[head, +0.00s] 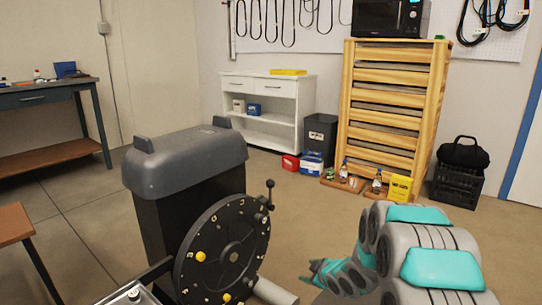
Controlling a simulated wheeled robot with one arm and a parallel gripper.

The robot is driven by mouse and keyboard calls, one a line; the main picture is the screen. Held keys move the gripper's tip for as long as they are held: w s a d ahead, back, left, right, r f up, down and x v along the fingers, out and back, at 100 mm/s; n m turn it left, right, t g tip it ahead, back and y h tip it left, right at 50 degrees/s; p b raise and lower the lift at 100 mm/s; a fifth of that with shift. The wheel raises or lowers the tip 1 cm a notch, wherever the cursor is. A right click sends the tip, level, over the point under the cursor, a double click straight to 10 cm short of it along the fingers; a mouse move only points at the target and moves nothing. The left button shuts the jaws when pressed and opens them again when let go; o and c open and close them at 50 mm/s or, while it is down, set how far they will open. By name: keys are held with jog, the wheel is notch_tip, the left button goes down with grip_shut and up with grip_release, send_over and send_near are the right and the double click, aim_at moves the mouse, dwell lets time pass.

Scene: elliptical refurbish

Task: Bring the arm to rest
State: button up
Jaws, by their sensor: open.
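My arm, grey with teal covers, reaches in from the bottom right of the head view. My gripper (312,270) is at its far end, small and partly hidden by the arm's own links. It is open, and I see nothing between its fingers. It hangs over the floor, just right of the elliptical machine's dark body (188,160) and its round black disc (225,250). The disc has a crank with a knob and several yellow spots. A gap shows between my gripper and the disc.
A wooden slatted rack (392,110) with a microwave (390,18) on top stands at the back. Small boxes and bottles sit at its foot. A white cabinet (266,105), a dark bin (319,138) and a black crate (457,185) stand nearby. The middle floor (300,215) is clear.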

jog(key=s+d+r+m+g+h+p, duration=0.1)
jog(key=s+d+r+m+h, duration=0.1)
jog(key=s+d+r, duration=0.3)
jog(key=s+d+r+m+g+h, duration=0.1)
jog(key=s+r+m+g+h, duration=0.15)
jog(key=s, duration=0.45)
jog(key=s+d+r+m+g+h+p, duration=0.1)
jog(key=s+d+r+m, duration=0.15)
jog(key=s+r, duration=0.3)
jog(key=s+a+r+m+g, duration=0.1)
jog(key=s+a+r+g, duration=0.1)
jog(key=s, duration=0.9)
jog(key=s+a+r+m+g+y+p, duration=0.1)
jog(key=s+a+r+m+g, duration=0.1)
jog(key=s, duration=0.9)
jog(key=s+a+r+m+g, duration=0.2)
jog(key=s+r+g, duration=0.1)
jog(key=s, duration=0.8)
jog(key=shift+y+p, duration=0.3)
jog(key=shift+y, duration=0.05)
jog(key=shift+r, duration=0.1)
